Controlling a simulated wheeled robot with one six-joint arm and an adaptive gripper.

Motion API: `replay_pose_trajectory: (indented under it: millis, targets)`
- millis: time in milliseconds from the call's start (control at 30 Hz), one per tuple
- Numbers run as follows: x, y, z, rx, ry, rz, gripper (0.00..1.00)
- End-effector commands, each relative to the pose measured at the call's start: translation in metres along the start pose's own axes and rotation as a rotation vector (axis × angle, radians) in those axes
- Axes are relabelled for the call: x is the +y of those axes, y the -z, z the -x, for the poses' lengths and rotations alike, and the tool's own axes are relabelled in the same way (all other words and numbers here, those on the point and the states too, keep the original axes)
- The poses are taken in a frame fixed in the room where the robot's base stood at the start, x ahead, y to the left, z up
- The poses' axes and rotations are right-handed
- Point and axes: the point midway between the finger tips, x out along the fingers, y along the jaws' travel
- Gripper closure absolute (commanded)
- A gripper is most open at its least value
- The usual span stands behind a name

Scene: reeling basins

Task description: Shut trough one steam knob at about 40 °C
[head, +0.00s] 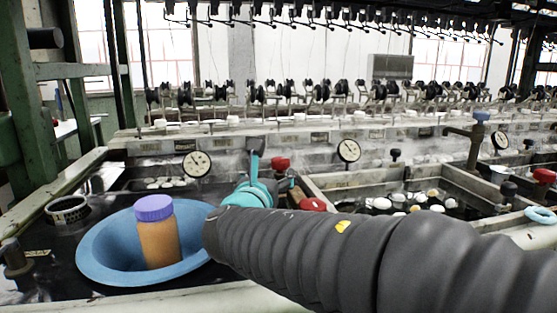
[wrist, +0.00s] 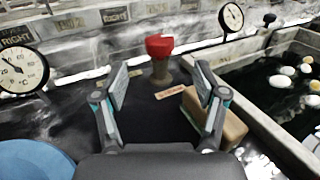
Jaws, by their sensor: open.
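A red steam knob (wrist: 160,46) stands upright on a brassy stem in the wrist view, with a small label at its foot. It lies ahead of my gripper (wrist: 160,88), between the lines of the two open fingers and apart from them. In the head view the red knob (head: 280,163) shows just beyond my teal gripper (head: 262,180), whose fingers are partly hidden by my arm. A round dial gauge (head: 196,164) is on the wall left of the knob. It also shows in the wrist view (wrist: 22,70); I cannot read its temperature surely.
A blue bowl (head: 95,250) with a purple-lidded orange jar (head: 158,240) stands left of my arm. A brown block (wrist: 225,125) lies by my right finger. A second red object (head: 312,204) is beside my arm. A basin with pale cocoons (head: 420,198) is at right.

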Motion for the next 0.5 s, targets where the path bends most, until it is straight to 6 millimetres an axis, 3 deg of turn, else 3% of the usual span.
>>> replay_pose_trajectory:
  millis: [300, 500]
  targets:
    - [0.001, -0.001, -0.061, 0.001, 0.0, 0.001, 0.29]
    - [0.001, -0.001, -0.09, 0.0, -0.002, 0.0, 0.29]
